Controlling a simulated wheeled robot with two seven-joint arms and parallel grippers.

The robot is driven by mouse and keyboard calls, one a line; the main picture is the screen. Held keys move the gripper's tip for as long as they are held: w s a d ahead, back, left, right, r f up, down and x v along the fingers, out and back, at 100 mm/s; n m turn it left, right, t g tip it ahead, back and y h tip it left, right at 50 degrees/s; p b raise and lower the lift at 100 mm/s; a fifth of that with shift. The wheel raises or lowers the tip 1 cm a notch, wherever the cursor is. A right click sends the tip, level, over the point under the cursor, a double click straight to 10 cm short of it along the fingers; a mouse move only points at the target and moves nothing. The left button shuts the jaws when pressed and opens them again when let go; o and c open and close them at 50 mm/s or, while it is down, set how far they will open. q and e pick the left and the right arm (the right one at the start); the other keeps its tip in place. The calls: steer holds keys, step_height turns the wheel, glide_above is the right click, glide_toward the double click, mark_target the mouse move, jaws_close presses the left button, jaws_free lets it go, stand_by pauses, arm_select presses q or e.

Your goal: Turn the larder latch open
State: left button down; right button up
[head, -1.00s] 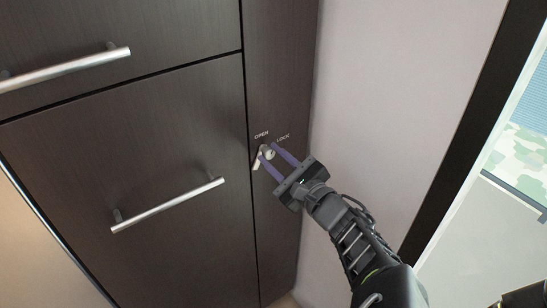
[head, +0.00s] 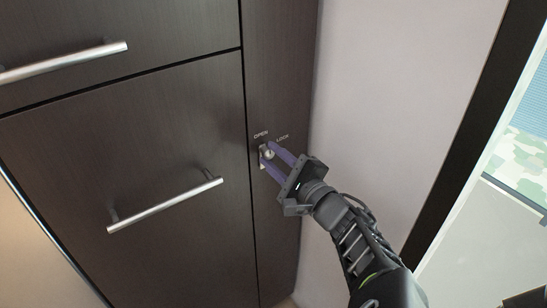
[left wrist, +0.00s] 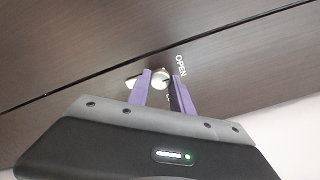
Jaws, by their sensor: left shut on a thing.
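The larder latch (head: 269,153) is a small silver knob with a short lever, set in the narrow dark panel under the words OPEN and LOCK. It also shows in the left wrist view (left wrist: 159,77), with its lever reaching out to the left past the fingers. My left gripper (head: 275,157) has its purple fingers at the latch, one on each side, and is shut on it. In the left wrist view the fingers (left wrist: 160,88) straddle the knob. The fingers hide part of the latch, so its exact angle is hard to read. My right gripper is not in view.
Left of the panel is a large dark door (head: 130,170) with a silver bar handle (head: 165,205). Another bar handle (head: 62,62) is above it. A pale wall (head: 390,90) stands close on the right, with a dark frame beyond it.

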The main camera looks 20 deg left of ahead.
arm_select(q)
steer(key=c, duration=1.1)
jaws_free()
steer(key=shift+d, duration=0.1)
steer(key=v, duration=0.7)
steer(key=shift+s+d+b, duration=0.2)
steer(key=shift+s+b, duration=0.05)
steer(key=shift+b, duration=0.15)
